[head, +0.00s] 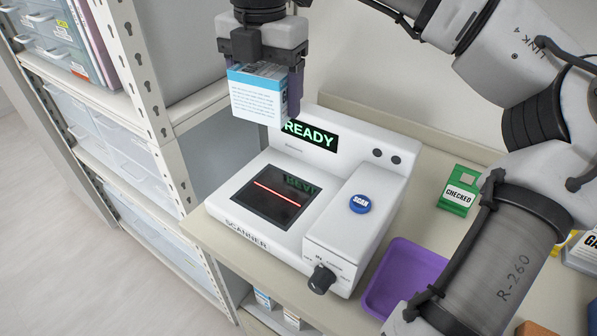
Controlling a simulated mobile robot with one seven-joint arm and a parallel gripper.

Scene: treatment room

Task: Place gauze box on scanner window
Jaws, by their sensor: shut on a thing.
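The gauze box (256,97) is white with a blue top band and small printed text. My gripper (265,80) is shut on it and holds it in the air, above and behind the scanner window. The white scanner (339,214) stands on the counter. Its dark window (262,205) is bare, with a red line across it. The scanner display (310,134) reads READY in green, and the box overlaps its left edge in the picture. The far finger is partly hidden by the box.
A blue SCAN button (360,203) and a black knob (320,279) are on the scanner. A purple tray (400,268) and a green CHECKED holder (460,190) are to the right. A shelf rack (150,110) with drawers stands close on the left.

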